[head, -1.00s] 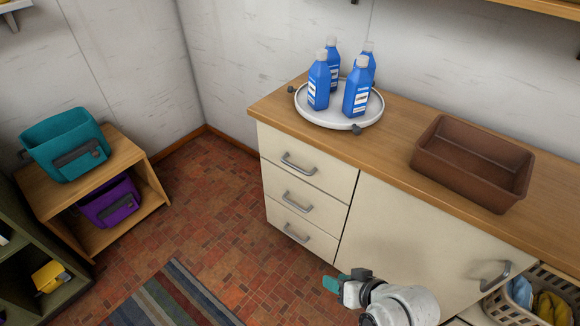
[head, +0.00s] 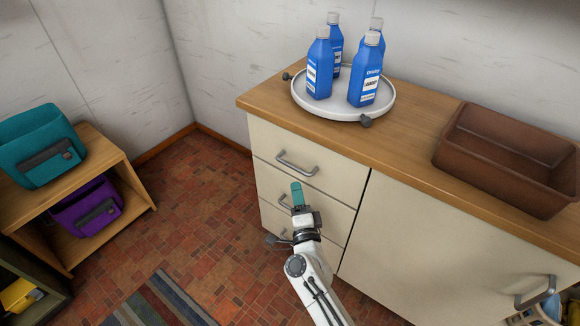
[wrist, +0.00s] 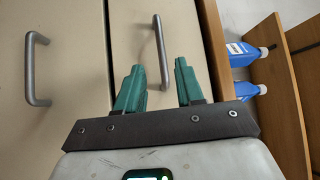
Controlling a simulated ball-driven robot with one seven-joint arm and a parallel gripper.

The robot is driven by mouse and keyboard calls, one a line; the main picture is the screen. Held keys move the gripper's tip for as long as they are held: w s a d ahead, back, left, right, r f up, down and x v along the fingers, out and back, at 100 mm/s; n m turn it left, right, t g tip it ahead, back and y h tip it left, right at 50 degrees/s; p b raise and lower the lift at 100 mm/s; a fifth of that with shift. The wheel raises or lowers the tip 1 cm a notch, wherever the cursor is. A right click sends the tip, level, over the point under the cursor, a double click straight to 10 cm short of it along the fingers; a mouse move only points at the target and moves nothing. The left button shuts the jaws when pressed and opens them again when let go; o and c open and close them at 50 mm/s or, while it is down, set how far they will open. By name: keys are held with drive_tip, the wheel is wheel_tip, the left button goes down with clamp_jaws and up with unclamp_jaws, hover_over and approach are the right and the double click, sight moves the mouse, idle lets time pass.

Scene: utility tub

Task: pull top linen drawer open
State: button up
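The top drawer (head: 328,176) of the cream cabinet is closed, with a grey bar handle (head: 296,166). My gripper (head: 297,186) is just below and in front of that handle in the head view. In the wrist view, my gripper's teal fingers (wrist: 158,68) are apart and empty. The top drawer's handle (wrist: 156,32) lies ahead, its near end in line with the gap between the fingertips. The fingers do not appear closed on it. My gripper and arm hide part of the lower drawers in the head view.
The middle drawer's handle (wrist: 32,70) is left of the fingers in the wrist view. Blue bottles stand on a white turntable (head: 308,98) on the wooden counter (head: 410,137). A brown bin (head: 500,168) sits at right.

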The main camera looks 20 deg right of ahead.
sight(292, 165)
drive_tip(key=shift+b+x, duration=1.7)
drive_tip(key=shift+x, duration=3.35)
clamp_jaws()
